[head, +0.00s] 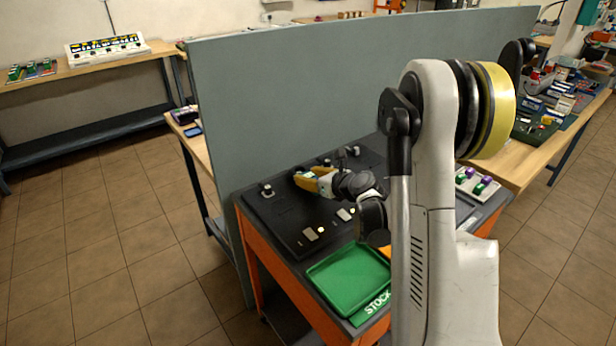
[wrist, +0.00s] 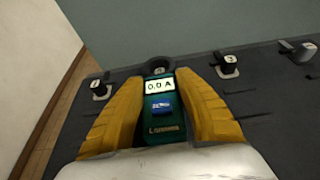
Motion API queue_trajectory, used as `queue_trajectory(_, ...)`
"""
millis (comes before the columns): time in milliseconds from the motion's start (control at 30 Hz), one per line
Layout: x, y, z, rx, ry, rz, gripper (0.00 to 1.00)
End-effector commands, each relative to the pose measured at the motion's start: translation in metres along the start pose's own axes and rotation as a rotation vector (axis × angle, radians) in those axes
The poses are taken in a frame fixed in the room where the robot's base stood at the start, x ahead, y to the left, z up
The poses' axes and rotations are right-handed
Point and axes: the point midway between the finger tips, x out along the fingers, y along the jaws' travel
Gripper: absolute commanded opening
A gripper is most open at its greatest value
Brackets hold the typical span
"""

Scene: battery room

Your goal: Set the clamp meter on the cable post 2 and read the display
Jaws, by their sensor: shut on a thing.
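My gripper (wrist: 160,105) has yellow fingers and is shut on the clamp meter (wrist: 161,132), a green body with a lit display reading 0.0 A and a blue button. The meter's dark jaw (wrist: 158,65) is at its far end, above the black board (wrist: 258,98). Cable post 2 is not clearly seen; I cannot tell whether the jaw is around a post. Other posts stand to the left (wrist: 98,88) and right (wrist: 228,65) of the jaw. In the head view my gripper (head: 314,181) is low over the board, and the meter is mostly hidden there.
A green tray (head: 345,275) marked STOCK sits at the board's front edge. A tall grey partition (head: 290,95) stands close behind the board. More posts (wrist: 303,53) are at the right. Small light plates (head: 310,234) lie near the board's front.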

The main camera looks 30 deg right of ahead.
Motion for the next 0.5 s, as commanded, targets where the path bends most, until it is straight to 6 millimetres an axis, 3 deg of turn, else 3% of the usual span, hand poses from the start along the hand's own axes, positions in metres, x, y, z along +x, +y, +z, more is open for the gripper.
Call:
queue_trajectory(433, 0.0038, 0.0000, -0.0092, 0.000, 0.000, 0.000, 0.00)
queue_trajectory(467, 0.0038, 0.0000, -0.0092, 0.000, 0.000, 0.000, 0.42)
queue_trajectory(500, 0.0036, 0.0000, -0.0086, 0.000, 0.000, 0.000, 0.46)
